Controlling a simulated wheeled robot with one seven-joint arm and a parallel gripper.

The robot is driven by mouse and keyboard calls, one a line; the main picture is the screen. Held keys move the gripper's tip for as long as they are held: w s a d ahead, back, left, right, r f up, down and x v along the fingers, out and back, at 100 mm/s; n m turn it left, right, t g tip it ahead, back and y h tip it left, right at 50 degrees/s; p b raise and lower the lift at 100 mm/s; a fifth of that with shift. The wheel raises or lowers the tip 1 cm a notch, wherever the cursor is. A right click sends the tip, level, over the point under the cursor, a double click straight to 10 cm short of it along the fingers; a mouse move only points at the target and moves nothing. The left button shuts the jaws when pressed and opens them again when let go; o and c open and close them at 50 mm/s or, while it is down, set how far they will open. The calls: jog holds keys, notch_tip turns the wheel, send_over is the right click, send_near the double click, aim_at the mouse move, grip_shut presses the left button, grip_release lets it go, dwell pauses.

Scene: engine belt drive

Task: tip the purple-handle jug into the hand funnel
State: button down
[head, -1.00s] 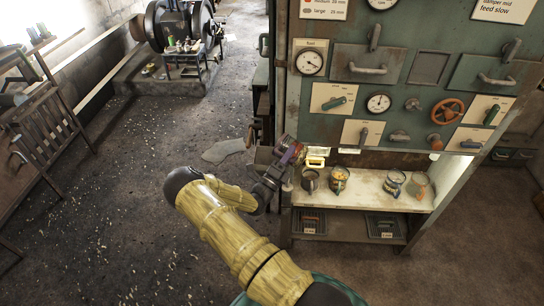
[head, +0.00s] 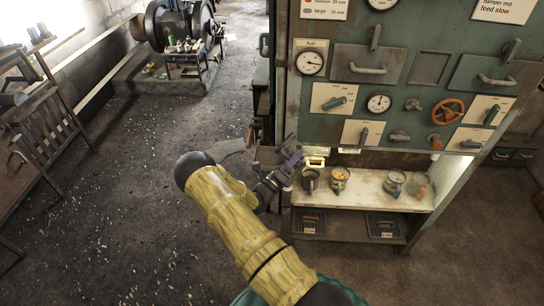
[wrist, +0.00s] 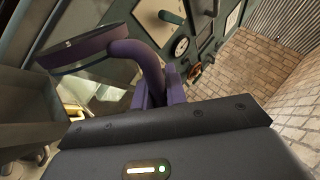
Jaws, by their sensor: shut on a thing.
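My gripper (head: 280,176) is at the left end of the shelf below the panel, shut on the purple handle (wrist: 152,68) of a jug. In the wrist view the jug (wrist: 85,48) is tilted, with its dark round end toward the upper left; its contents are hidden. In the head view the handle is a small purple shape (head: 295,159) just past my gripper. A grey open-topped box-like hopper (wrist: 25,108) lies below and left of the jug in the wrist view. It may be the hand funnel; I cannot tell for sure.
The floor on the left is largely clear.

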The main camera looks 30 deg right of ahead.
jog(key=shift+s, duration=0.1)
jog(key=m+g, duration=0.1)
jog(key=m, duration=0.1)
jog(key=s+m+g, duration=0.1)
jog(key=m, duration=0.1)
jog(key=d+m, duration=0.1)
jog(key=m, duration=0.1)
jog(key=shift+s+f+g+y, duration=0.2)
jog(key=shift+g+y, duration=0.2)
jog(key=s+d+f+m+g+y+p, duration=0.2)
jog(key=s+f+m+y, duration=0.1)
jog(key=m, duration=0.4)
jog(key=shift+s+f+m, duration=0.3)
jog(key=shift+s+f, duration=0.2)
jog(key=shift+f, duration=0.25)
jog(key=shift+d, duration=0.1)
jog(key=shift+w, duration=0.1)
